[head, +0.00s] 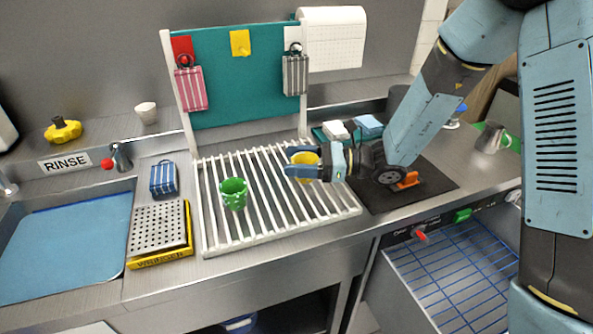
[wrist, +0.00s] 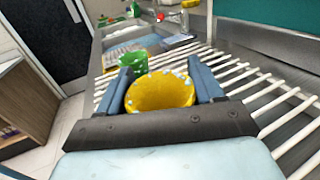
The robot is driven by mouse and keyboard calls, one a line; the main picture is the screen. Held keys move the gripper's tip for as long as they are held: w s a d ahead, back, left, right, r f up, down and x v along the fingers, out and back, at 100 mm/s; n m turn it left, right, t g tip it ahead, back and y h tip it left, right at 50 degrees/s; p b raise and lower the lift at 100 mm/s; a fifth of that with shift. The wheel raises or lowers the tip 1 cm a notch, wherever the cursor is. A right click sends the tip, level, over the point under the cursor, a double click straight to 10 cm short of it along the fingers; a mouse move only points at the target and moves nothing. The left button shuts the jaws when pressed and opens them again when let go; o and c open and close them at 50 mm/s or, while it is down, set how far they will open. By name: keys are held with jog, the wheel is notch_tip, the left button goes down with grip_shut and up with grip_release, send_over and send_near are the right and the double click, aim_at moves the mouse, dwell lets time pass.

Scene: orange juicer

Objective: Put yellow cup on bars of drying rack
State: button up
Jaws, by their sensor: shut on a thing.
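The yellow cup (head: 306,158) is held between the fingers of my gripper (head: 302,168), over the right part of the white drying rack (head: 283,228). In the wrist view the cup (wrist: 160,92) sits between the two blue fingers of my gripper (wrist: 164,88), its open rim facing the camera. I cannot tell whether its base touches the bars. The rack's white bars (wrist: 262,88) show behind and to the right of it in the wrist view. Part of the cup is hidden by my gripper in the head view.
A green cup (head: 233,193) stands on the left part of the rack, and shows just beyond my gripper in the wrist view (wrist: 133,60). A teal board (head: 237,85) with hanging pouches rises behind the rack. A perforated tray (head: 158,228) lies to its left, a dark mat (head: 428,181) to its right.

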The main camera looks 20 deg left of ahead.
jog(key=shift+f, duration=1.45)
jog(key=shift+f, duration=0.1)
jog(key=o, duration=1)
jog(key=shift+o, duration=0.2)
jog(key=v, duration=1.2)
